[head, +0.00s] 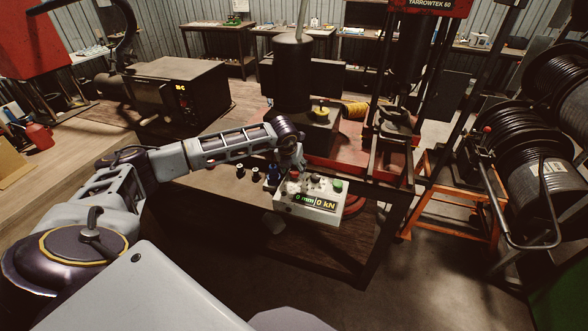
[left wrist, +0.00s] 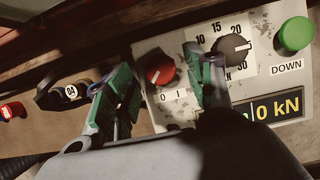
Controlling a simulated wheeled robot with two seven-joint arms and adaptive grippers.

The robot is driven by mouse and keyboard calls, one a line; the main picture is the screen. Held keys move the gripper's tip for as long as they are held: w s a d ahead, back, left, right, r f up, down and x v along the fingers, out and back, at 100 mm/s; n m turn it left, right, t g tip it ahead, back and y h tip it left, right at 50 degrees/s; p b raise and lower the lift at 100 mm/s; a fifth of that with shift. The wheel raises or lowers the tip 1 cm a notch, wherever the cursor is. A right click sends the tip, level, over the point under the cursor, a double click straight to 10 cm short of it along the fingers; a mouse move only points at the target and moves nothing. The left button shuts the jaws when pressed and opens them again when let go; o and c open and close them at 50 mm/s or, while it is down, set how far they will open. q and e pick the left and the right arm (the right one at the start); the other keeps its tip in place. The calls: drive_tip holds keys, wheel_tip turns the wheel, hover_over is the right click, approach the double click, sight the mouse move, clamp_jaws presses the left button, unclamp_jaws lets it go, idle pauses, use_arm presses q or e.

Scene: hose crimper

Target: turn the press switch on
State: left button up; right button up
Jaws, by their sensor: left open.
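The press control box (head: 318,213) is a pale panel at the table's front edge, with a lit display reading 0 mm and 0 kN. The press switch is a red rotary knob (left wrist: 160,69) above a "0 1" label in the left wrist view; a pale mark shows on its face. My left gripper (head: 293,166) is over the upper left of the box, pointing down. In the left wrist view its green fingers (left wrist: 158,64) are open, one on each side of the red knob. Whether they touch it cannot be told. My right gripper is out of view.
A black numbered dial (left wrist: 232,48) sits right of the switch, close to one finger. A green DOWN button (left wrist: 296,34) is farther right. Small labelled fittings (left wrist: 70,93) lie left of the box. The red press frame (head: 352,172) stands behind, and hose reels (head: 540,185) at right.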

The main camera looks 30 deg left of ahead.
use_arm(q)
drive_tip(key=shift+x, duration=1.1)
drive_tip(key=shift+c, duration=0.4)
drive_tip(key=c, duration=0.9)
